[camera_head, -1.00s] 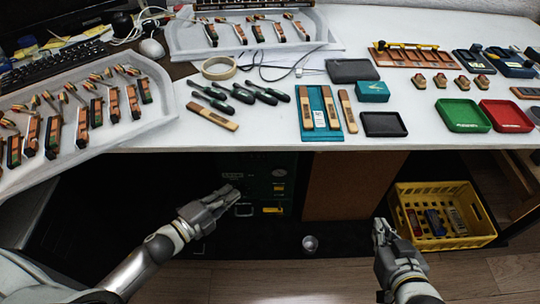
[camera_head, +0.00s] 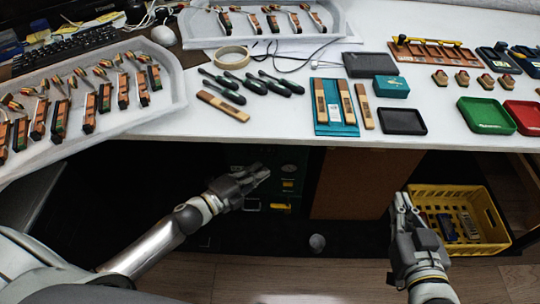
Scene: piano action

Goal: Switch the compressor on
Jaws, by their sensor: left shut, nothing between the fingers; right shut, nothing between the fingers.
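The compressor (camera_head: 291,160) is a dark green unit in the shadow under the table, with small yellow parts (camera_head: 281,207) on its front. Its switch is too small and dark to make out. My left gripper (camera_head: 262,172) is shut and empty, in front of the compressor's upper left part and covering some of it. I cannot tell whether it touches. My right gripper (camera_head: 401,199) is shut and empty, beside the left side of the yellow crate.
A yellow crate (camera_head: 500,225) with a few items stands on the floor at right. A brown panel (camera_head: 360,183) stands right of the compressor. The white table (camera_head: 270,125) overhangs it, carrying trays and tools. A small round grey object (camera_head: 317,242) lies below.

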